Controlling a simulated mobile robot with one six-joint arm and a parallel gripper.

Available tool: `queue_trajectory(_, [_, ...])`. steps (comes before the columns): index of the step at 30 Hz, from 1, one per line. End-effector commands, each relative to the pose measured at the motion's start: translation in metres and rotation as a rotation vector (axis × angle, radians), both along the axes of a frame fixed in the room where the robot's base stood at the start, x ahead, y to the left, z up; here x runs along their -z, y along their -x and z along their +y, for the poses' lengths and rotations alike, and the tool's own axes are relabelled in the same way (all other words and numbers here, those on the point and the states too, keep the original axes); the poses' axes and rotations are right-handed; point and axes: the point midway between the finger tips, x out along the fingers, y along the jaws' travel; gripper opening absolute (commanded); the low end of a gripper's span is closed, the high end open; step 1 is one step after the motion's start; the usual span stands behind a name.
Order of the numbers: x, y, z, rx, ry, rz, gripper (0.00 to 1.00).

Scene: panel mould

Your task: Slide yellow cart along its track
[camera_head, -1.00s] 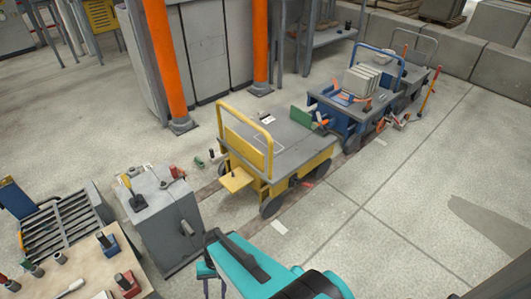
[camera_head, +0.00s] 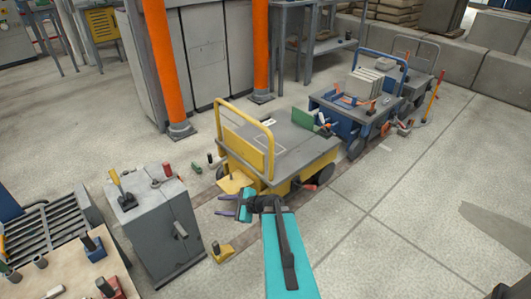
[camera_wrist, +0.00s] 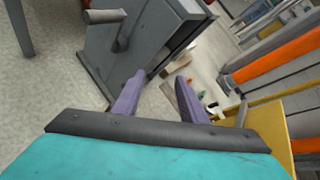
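The yellow cart (camera_head: 285,158) stands upright on the floor track (camera_head: 210,215), with a grey deck and a yellow push handle at its left end. My gripper (camera_head: 224,205) is just left of the cart's handle end, beside the small yellow step plate (camera_head: 236,182). Its two purple fingers are apart with nothing between them, also in the wrist view (camera_wrist: 160,90). A yellow part of the cart (camera_wrist: 275,128) shows at the right there. Whether my gripper touches the cart cannot be told.
A grey control box (camera_head: 155,225) with levers stands left of my gripper. A small yellow block (camera_head: 222,254) sits on the floor nearby. A blue cart (camera_head: 355,110) with grey slabs stands beyond the yellow cart on the right. Orange pillars (camera_head: 168,70) stand behind. Floor at right is clear.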

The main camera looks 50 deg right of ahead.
Motion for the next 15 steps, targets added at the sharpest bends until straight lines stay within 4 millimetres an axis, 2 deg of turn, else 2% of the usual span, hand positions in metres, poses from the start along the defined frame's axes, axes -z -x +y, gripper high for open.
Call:
queue_trajectory(1, [-0.001, -0.001, -0.026, 0.073, -0.039, -0.028, 0.39])
queue_trajectory(8, [-0.043, 0.009, -0.137, 0.385, -0.245, -0.183, 0.39])
queue_trajectory(12, [-0.068, 0.030, -0.203, 0.549, -0.371, -0.289, 0.39])
queue_trajectory(15, [-0.083, 0.047, -0.239, 0.635, -0.445, -0.355, 0.39])
